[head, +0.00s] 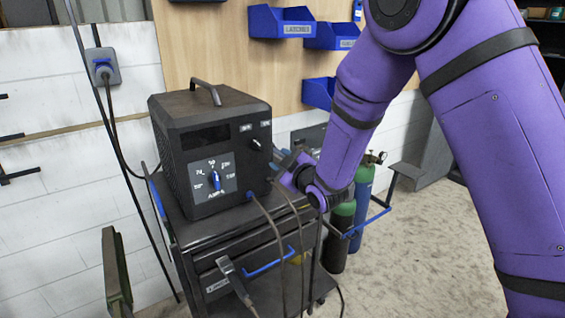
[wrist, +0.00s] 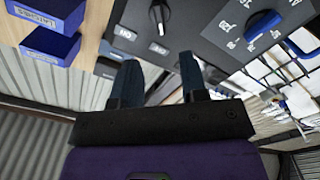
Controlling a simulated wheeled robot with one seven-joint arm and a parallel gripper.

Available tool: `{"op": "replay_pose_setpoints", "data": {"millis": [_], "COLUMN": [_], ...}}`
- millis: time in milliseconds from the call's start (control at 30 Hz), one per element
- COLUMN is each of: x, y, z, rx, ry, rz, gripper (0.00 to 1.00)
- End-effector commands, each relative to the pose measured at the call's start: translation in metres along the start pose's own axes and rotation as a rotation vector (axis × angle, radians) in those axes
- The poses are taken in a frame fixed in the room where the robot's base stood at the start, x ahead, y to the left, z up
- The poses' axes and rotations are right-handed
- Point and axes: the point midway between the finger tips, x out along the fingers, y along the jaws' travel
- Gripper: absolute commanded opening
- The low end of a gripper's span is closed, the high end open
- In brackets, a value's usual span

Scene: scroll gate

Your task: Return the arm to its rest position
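My purple arm (head: 365,85) reaches down from the upper right in the head view. Its wrist is beside the right front of a black welder-like machine, and my gripper (head: 285,172) is partly hidden by the wrist there. In the wrist view my gripper (wrist: 160,72) shows two dark fingers spread apart with nothing between them. The machine's front panel (wrist: 205,30) lies beyond the fingertips, with a black knob (wrist: 158,14) and a blue dial (wrist: 262,24). I cannot tell whether a fingertip touches the panel.
The machine (head: 215,150) stands on a black cart (head: 240,245) with cables hanging in front. Green and blue gas cylinders (head: 362,195) stand right of it, behind my wrist. Blue bins (head: 282,22) hang on the wooden board. The floor (head: 430,250) at right is partly clear.

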Motion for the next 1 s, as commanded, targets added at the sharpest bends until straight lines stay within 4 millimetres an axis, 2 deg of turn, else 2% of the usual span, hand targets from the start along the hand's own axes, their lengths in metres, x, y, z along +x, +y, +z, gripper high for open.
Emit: {"op": "replay_pose_setpoints", "data": {"millis": [167,267,467,700,867,1000], "x": [0.000,-0.003,-0.027,-0.083,-0.131,-0.178], "y": [0.001,0.011,0.062,0.126,0.157,0.176], "z": [0.000,-0.001,-0.007,-0.016,-0.024,-0.032], "rx": [0.001,0.013,0.095,0.241,0.343,0.433], "ry": [-0.002,-0.023,-0.156,-0.363,-0.494,-0.605], "rz": [0.001,0.004,0.016,0.029,0.037,0.046], "gripper": [0.40,0.40,0.40,0.40,0.40,0.40]}}
